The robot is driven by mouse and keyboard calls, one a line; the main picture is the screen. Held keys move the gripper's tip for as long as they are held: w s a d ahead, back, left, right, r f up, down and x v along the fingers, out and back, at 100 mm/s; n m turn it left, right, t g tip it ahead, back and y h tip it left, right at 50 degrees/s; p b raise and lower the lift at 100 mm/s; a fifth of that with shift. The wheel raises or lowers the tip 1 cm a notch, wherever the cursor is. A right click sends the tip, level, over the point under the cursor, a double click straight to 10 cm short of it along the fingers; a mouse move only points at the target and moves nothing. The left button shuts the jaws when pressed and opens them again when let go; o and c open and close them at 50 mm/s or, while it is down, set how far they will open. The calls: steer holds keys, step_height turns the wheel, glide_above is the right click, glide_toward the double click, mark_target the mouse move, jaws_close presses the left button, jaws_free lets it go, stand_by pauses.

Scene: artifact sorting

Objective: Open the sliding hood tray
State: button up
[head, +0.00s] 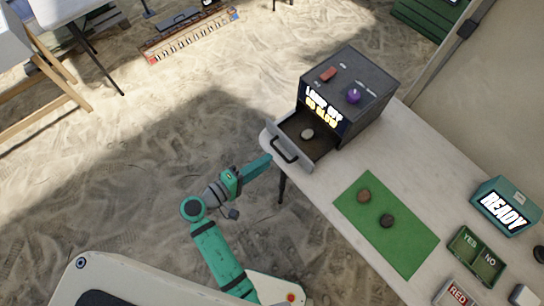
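The hood is a dark grey box (372,62) at the table's far left corner. A lit sign on its front is partly readable. Its sliding tray (321,149) is pulled out from the front, with a pale front panel and a black bar handle (284,150). A light round stone (307,134) lies inside the tray. My gripper (262,163) is teal and hangs just left of the handle, with a small gap seeming to lie between them. Its fingers overlap from this angle, so I cannot see whether they are apart.
A green mat (387,241) with two dark stones lies on the white table (335,180). A teal READY box (505,206) and a green YES/NO tray (477,256) stand at right. A red piece and a purple knob sit atop the hood. Open sand lies left of the table.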

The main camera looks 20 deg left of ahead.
steer(key=shift+v, duration=2.55)
steer(key=s+d+f+m+g+y, duration=0.1)
steer(key=s+d+f+y, duration=0.25)
steer(key=f, duration=0.25)
steer(key=s+d+f+g+y, duration=0.2)
steer(key=s+d+f+y, duration=0.1)
steer(key=s+f+y, duration=0.25)
steer(key=s+d+r+m+t, duration=0.2)
steer(key=s+d+r+m, duration=0.2)
steer(key=r, duration=0.4)
steer(key=s+d+r+m+t, duration=0.3)
steer(key=s+d+r+m, duration=0.1)
steer(key=r, duration=0.5)
steer(key=shift+s+d+m, duration=0.3)
steer(key=shift+d+m, duration=0.45)
steer(key=shift+m, duration=0.35)
